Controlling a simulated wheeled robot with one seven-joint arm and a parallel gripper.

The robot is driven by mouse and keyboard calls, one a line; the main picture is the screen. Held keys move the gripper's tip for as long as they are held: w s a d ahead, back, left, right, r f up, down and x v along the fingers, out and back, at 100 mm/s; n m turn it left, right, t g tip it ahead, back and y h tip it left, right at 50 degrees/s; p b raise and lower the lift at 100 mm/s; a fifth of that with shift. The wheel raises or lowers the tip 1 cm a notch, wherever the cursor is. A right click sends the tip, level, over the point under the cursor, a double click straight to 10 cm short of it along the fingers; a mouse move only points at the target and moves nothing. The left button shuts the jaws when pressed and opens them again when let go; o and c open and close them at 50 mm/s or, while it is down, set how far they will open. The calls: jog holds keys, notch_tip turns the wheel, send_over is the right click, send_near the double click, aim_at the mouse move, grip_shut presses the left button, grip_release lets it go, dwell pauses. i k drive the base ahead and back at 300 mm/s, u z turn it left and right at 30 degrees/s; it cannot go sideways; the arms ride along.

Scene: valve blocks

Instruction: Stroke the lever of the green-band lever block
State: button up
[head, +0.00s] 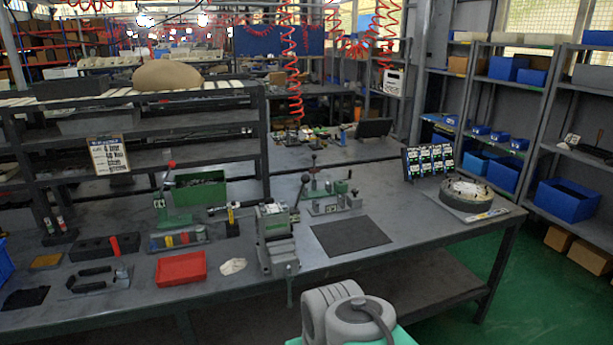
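No block can be picked out with certainty as the green-band lever block. A green-based block (180,238) with coloured bands stands left of centre on the bench; a green upright with a red-knobbed lever (168,168) rises behind it. A grey-white block with green parts (332,203) stands farther right, behind the dark mat. Upright levers with dark knobs (304,180) show at it. Bands on both are too small to read surely. My gripper is not in view; only rounded grey parts of my arm show at the bottom centre.
The grey bench (370,265) carries a grey vise (276,238), a red tray (181,268), a dark mat (350,236) and a green bin (199,190). A round fixture (467,196) stands at right. The bench's front right is clear. A shelf rack (130,130) rises behind.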

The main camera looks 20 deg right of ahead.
aim_at(305, 178)
jog(key=k, duration=0.65)
jog(key=z, duration=0.25)
jog(key=i, duration=1.3)
jog(key=u, duration=1.05)
jog(key=i, duration=0.7)
jog(key=u, duration=0.7)
